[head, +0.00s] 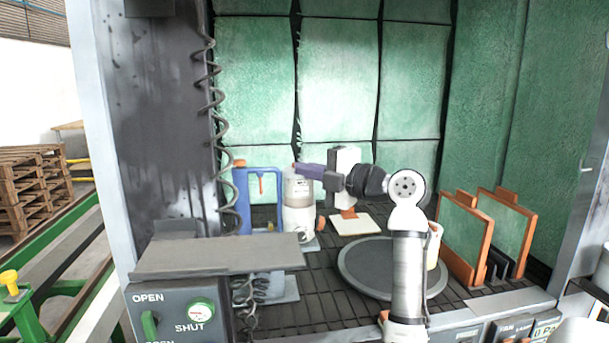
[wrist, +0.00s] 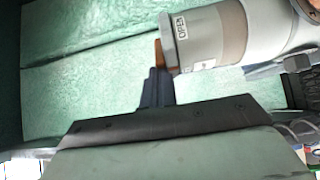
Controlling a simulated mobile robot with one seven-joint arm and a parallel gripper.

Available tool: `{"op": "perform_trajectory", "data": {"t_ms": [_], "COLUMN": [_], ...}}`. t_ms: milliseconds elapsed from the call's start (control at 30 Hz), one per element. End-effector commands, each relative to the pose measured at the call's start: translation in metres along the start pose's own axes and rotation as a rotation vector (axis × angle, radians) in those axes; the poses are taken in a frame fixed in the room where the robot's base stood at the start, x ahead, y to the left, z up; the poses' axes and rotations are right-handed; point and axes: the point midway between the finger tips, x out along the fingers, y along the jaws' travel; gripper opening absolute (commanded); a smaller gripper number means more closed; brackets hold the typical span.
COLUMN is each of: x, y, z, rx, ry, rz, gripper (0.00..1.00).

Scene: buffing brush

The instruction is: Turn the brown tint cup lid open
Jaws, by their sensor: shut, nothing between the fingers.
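The tint cup (head: 298,217) is a white upright container with a grey-brown band, at the back left of the booth in the head view. In the wrist view the cup (wrist: 232,35) appears on its side, with a grey lid (wrist: 197,42) marked OPEN and a small orange-brown tab (wrist: 158,52) at the lid's edge. My gripper (head: 298,168) is at the cup's top in the head view. In the wrist view my gripper (wrist: 157,78) is shut and empty, its dark fingertips close beside the lid and tab. I cannot tell whether they touch.
A blue frame (head: 243,200) with orange parts stands left of the cup. A white board (head: 356,224) lies to its right. A round grey turntable (head: 365,262) and orange-framed panels (head: 465,235) are farther right. A grey shelf (head: 220,256) is in front.

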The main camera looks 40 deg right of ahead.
Motion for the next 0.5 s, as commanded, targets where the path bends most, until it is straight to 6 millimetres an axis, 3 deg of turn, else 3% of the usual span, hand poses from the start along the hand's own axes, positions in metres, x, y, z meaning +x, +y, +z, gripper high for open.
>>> {"op": "perform_trajectory", "data": {"t_ms": [200,500], "x": [-0.003,-0.007], "y": [0.001,0.0], "z": [0.007,0.02], "rx": [-0.001,-0.002], "ry": [0.175,0.173], "rz": [0.006,0.004], "gripper": [0.0,0.0]}}
